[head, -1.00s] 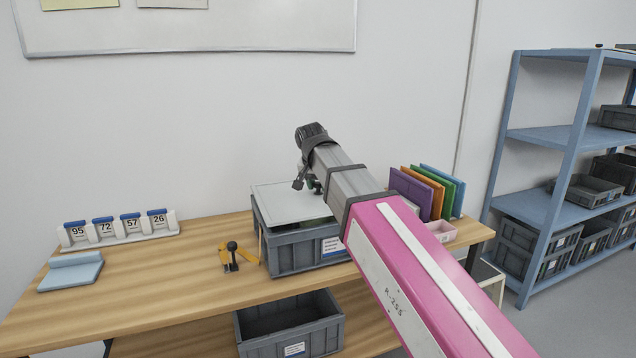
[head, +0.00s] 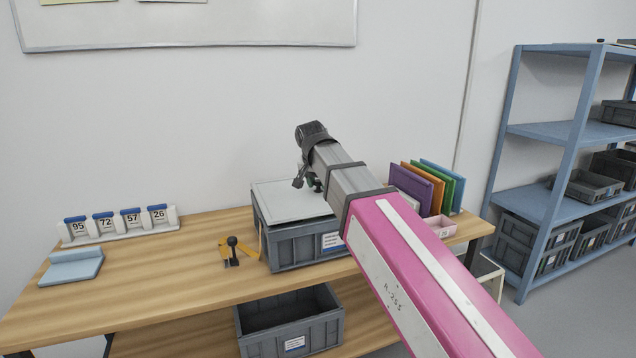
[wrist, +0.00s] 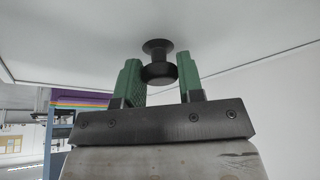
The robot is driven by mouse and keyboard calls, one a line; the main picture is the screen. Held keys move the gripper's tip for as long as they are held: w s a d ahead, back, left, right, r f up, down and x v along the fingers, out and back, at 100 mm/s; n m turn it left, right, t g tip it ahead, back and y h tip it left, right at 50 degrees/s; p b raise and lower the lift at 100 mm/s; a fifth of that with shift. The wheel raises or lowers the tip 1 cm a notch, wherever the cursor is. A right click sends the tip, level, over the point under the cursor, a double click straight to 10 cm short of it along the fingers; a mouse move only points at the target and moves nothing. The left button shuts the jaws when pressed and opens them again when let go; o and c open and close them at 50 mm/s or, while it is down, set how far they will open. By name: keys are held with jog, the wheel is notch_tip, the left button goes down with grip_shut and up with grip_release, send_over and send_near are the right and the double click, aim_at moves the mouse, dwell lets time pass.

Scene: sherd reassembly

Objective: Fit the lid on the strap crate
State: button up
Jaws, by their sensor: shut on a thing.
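The strap crate (head: 300,252) is a grey bin with a white-and-blue label on the workbench. The flat light-grey lid (head: 285,200) lies over its top, close along the visible front rim; my arm hides the far right part. In the wrist view the lid's underlit face (wrist: 235,30) fills the top, with a black round knob (wrist: 158,70). My gripper (wrist: 160,78) has green fingers on both sides of this knob and is shut on it. In the head view my arm mostly hides the gripper. A yellow strap (head: 261,243) shows at the crate's left side.
A yellow piece with a black knobbed lever (head: 232,252) stands left of the crate. Number tiles (head: 118,226) and a blue block (head: 72,268) are further left. Coloured folders (head: 425,188) and a pink tray (head: 440,227) stand right. An open bin (head: 290,320) is below.

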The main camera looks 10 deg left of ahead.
jog(key=shift+f, duration=0.75)
jog(key=o, duration=1.2)
jog(key=shift+r, duration=0.1)
jog(key=v, duration=1)
jog(key=shift+s+r, duration=0.1)
jog(key=shift+r, duration=0.2)
